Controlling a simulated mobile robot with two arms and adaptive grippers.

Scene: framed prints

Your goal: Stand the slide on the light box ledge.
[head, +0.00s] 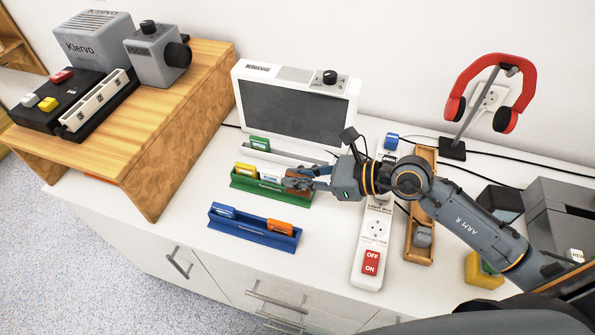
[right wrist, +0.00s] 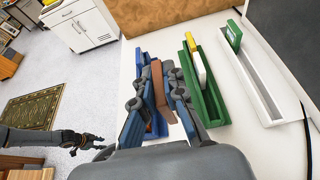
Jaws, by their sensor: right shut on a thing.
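My right gripper (head: 290,182) is shut on an orange-brown slide (right wrist: 158,86), which shows between its fingers in the right wrist view. The gripper is at the right end of the green rack (head: 243,184); I cannot tell whether the slide touches the rack. A yellow slide (head: 245,168) and a whitish slide (head: 270,179) stand in that rack. The white light box (head: 295,100) has a dark screen. On its white ledge (head: 300,160) a green slide (head: 260,143) stands at the left end. My left gripper (right wrist: 92,140) shows small in the right wrist view, its jaws unclear.
A blue rack (head: 250,232) in front holds a blue slide (head: 223,210) and an orange slide (head: 280,227). A power strip (head: 372,235) and a wooden tray (head: 420,235) lie to the right. A wooden stand (head: 195,120) with a projector is left. The ledge's middle looks clear.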

